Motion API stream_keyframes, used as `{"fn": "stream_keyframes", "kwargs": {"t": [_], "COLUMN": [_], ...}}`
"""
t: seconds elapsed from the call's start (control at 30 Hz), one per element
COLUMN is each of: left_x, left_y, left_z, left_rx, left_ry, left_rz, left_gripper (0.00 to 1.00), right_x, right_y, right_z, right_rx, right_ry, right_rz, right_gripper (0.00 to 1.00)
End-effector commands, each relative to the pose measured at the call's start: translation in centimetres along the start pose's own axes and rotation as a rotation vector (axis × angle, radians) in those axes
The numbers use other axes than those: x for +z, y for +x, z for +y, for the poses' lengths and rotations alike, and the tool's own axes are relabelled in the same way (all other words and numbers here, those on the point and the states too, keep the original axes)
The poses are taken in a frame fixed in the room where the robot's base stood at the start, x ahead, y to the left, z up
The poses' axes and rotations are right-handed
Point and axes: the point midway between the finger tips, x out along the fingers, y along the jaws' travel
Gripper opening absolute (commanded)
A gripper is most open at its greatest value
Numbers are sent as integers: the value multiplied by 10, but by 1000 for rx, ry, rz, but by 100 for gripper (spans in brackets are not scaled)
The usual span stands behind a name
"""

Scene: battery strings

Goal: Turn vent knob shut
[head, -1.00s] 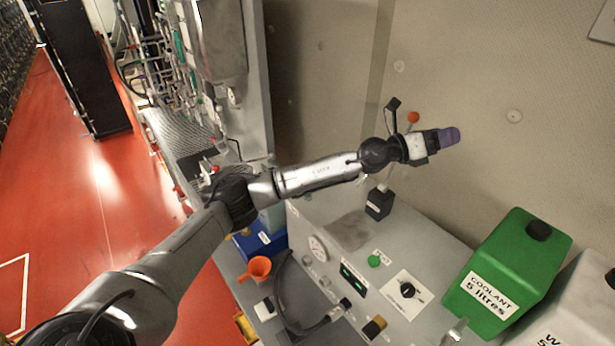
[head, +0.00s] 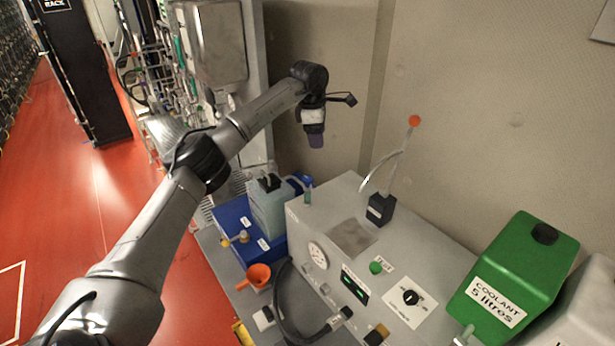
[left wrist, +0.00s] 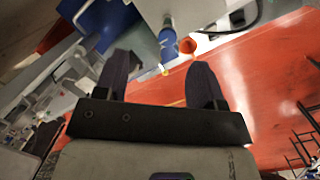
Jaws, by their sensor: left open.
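A black rotary knob (head: 410,298) sits on a white printed plate on top of the grey machine; its lettering is too small to read. A small brass-coloured fitting (head: 243,237) shows on the blue box left of the machine; I cannot tell which part is the vent knob. My left gripper (head: 316,140) is in the air above the back left of the machine, pointing down, well apart from both. Its dark fingers are spread and empty in the left wrist view (left wrist: 160,88). My right gripper is not in view.
The grey machine (head: 350,237) also carries a gauge (head: 318,256), a green button (head: 376,268) and an orange-tipped lever (head: 414,121). A green coolant can (head: 520,265) stands at right. An orange funnel (head: 258,276), a black hose (head: 290,312) and a clear jug (head: 268,208) are at left.

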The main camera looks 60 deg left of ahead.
Motion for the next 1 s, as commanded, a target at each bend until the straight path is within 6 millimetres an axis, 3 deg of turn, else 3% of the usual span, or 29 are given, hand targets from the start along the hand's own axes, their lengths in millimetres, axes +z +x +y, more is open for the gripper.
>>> {"fn": "stream_keyframes", "kwargs": {"t": [0.13, 0.37, 0.8, 1.0], "left_x": [-19, -30, -40, -43], "left_y": [1, 18, 95, 120], "left_z": [-7, -12, -19, -21], "left_rx": [-62, -90, -91, -89], "left_ry": [17, 24, 23, 23], "left_rz": [100, 142, 140, 138], "left_gripper": [63, 63, 63, 63], "right_x": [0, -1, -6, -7], "right_y": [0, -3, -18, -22], "right_z": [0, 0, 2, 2], "right_rx": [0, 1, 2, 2], "right_ry": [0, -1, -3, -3], "right_rz": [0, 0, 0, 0], "right_gripper": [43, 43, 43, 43]}}
